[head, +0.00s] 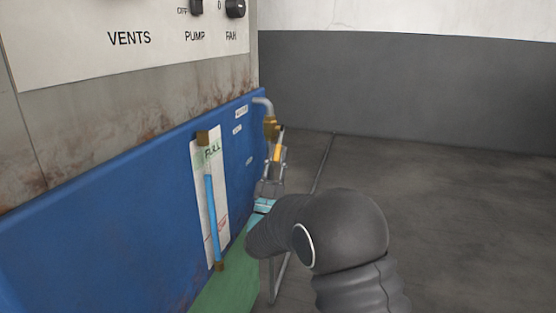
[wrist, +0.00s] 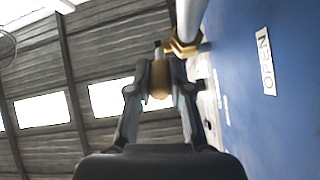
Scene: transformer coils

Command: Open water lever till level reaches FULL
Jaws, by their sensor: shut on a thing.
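The water lever (head: 278,152) is a yellow-orange handle below a brass valve (head: 271,127) on a grey pipe, at the right end of the blue panel. My gripper (head: 272,165) is shut on the lever. In the wrist view, the brass lever end (wrist: 160,79) sits between the fingers, with the brass valve fitting (wrist: 184,46) just above. The level gauge (head: 211,215) is an upright tube on a white plate with a green FULL mark (head: 212,151) near its top. Blue water fills the tube to a little below that mark.
The blue panel (head: 100,220) runs along the left below a rusty grey cabinet with VENTS, PUMP and FAN labels. Open grey floor (head: 450,200) lies to the right.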

